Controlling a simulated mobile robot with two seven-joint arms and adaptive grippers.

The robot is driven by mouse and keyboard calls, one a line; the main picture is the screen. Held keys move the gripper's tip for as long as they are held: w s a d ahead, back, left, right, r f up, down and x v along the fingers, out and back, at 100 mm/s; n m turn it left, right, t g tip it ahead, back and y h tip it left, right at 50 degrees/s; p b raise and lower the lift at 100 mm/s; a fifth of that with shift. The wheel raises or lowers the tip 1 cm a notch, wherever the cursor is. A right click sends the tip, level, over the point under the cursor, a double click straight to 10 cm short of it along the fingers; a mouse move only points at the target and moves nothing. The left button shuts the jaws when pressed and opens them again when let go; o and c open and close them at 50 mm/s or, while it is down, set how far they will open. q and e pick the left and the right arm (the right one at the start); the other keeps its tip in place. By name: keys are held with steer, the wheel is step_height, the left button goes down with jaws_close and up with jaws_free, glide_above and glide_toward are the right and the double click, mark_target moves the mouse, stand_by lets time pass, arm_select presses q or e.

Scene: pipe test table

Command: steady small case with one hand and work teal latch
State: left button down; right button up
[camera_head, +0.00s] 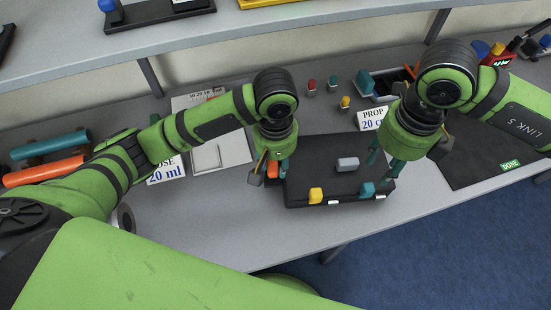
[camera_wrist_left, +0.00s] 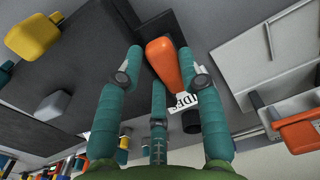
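A flat black case (camera_head: 308,165) lies on the grey table, with a grey handle-like block (camera_head: 347,163) on top. A yellow latch (camera_head: 316,195) and a teal latch (camera_head: 367,189) sit along its near edge. In the left wrist view the yellow latch (camera_wrist_left: 33,38) and grey block (camera_wrist_left: 52,105) are at the left. My left gripper (camera_head: 270,176) is open at the case's left edge; its teal fingers are spread in the left wrist view (camera_wrist_left: 160,55). My right gripper (camera_head: 383,165) appears open, above the case's right side, behind the teal latch.
An orange-handled thing (camera_wrist_left: 163,62) lies below my left fingers. White label cards (camera_head: 166,168) and a pale tray (camera_head: 220,153) are to the left. Small coloured pegs (camera_head: 333,82) stand behind the case. A dark mat (camera_head: 485,160) lies right. A shelf (camera_head: 180,45) overhangs the back.

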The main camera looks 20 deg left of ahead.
jaws_close()
steer(key=m+g+y, duration=0.1)
steer(key=m+y, duration=0.2)
steer(key=m, duration=1.9)
glide_above(334, 202)
step_height(334, 202, down, 10)
steer(key=shift+r, duration=0.2)
steer(key=shift+y, duration=0.3)
steer(key=shift+w+d, duration=0.25)
steer(key=shift+d, duration=0.4)
steer(key=shift+w+d, duration=0.3)
steer(key=shift+d, duration=0.3)
steer(key=shift+w+d, duration=0.25)
steer(key=shift+d, duration=0.4)
